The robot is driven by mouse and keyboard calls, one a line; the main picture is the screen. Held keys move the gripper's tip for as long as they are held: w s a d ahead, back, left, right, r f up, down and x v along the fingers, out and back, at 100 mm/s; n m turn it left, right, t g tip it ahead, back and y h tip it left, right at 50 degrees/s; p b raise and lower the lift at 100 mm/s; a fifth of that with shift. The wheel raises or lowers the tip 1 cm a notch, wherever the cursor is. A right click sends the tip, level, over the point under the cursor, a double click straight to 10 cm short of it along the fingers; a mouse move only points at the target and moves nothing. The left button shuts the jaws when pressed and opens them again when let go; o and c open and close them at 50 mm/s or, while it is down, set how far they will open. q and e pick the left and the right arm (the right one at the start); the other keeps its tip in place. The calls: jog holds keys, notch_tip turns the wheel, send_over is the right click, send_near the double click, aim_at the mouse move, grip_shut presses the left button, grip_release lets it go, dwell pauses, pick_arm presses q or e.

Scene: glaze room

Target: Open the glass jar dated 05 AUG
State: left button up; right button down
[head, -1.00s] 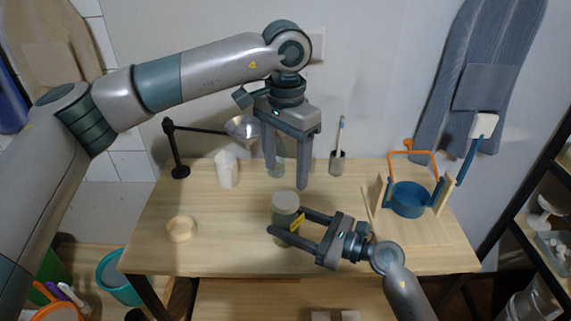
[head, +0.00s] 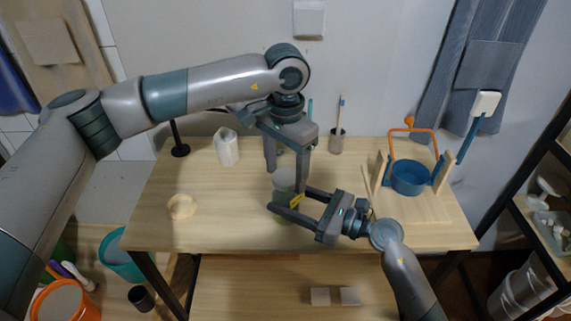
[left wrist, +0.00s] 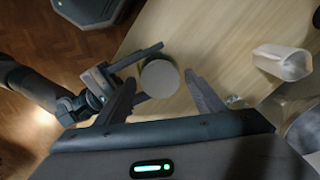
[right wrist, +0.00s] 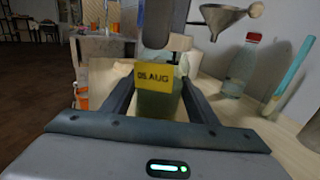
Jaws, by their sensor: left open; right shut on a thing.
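The glass jar (head: 283,206) stands on the table, greenish, with a round pale lid (left wrist: 160,78). Its yellow label (right wrist: 154,76) reads 05 AUG in the right wrist view. My right gripper (head: 290,198) is shut on the jar's body from the right. My left gripper (head: 285,182) points down from above and is open, with one finger on each side of the lid. In the left wrist view the lid lies between its fingers with gaps showing. The fingers partly hide the lid in the head view.
A wooden ring (head: 181,207) lies at left. A white pitcher (head: 227,147) and a brush cup (head: 337,142) stand at the back. A funnel (right wrist: 222,17) and red-capped bottle (right wrist: 240,68) are behind the jar.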

pick_arm(q)
jog(key=c, duration=1.1)
jog(key=shift+c, duration=0.2)
